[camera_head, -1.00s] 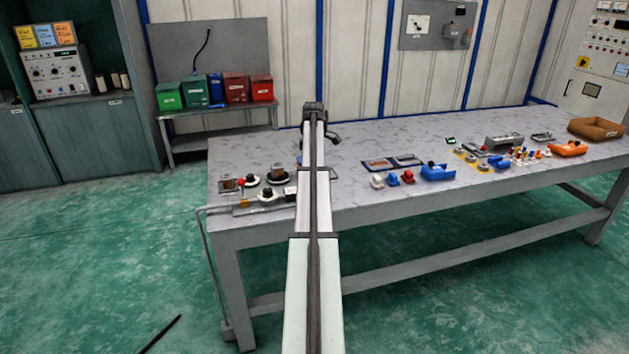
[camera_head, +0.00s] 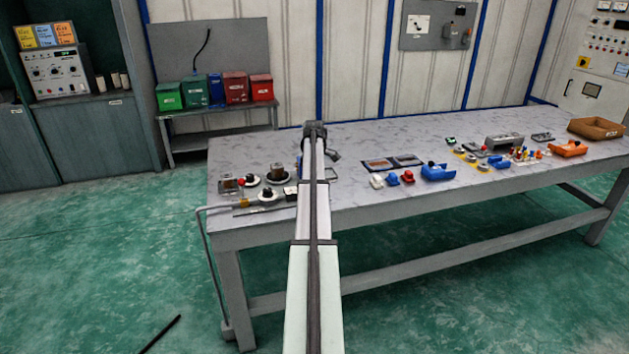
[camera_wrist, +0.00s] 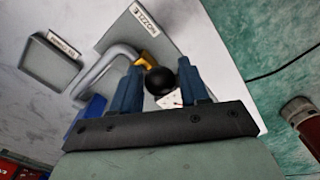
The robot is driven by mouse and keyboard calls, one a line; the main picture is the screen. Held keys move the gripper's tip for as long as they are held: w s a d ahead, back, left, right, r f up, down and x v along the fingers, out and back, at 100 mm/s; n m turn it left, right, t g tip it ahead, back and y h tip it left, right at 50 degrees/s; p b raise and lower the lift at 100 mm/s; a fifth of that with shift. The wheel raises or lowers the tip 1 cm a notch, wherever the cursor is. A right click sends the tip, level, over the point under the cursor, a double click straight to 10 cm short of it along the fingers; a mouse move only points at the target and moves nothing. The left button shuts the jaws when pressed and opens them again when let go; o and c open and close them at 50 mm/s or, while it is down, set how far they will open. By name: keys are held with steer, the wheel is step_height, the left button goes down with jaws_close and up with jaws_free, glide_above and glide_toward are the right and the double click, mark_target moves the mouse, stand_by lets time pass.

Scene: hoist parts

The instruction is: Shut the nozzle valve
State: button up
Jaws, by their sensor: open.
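In the wrist view, a light grey plate labelled NOZZLE (camera_wrist: 172,42) carries a bent grey pipe (camera_wrist: 106,62). A small orange-yellow part (camera_wrist: 148,61), perhaps the valve's handle, shows beyond a black ball (camera_wrist: 160,81). My gripper (camera_wrist: 160,68) has two blue fingers standing apart, with the ball between them in the picture. I cannot tell whether they touch it.
The long grey table (camera_head: 380,150) bears several small parts, with a blue holder (camera_head: 437,173) right of my arm. In the wrist view, a grey tray (camera_wrist: 50,62) lies beside the plate.

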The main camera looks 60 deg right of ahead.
steer(key=shift+w+d, duration=0.15)
steer(key=shift+w+d+r, duration=0.25)
steer(key=shift+w+d, duration=0.3)
steer(key=shift+w+d+r, duration=0.25)
steer(key=shift+w+d, duration=0.4)
stand_by(0.6)
steer(key=shift+w+d+f, duration=0.25)
steer(key=shift+w+d, duration=0.45)
steer(key=shift+o, duration=0.6)
steer(key=shift+r, duration=0.1)
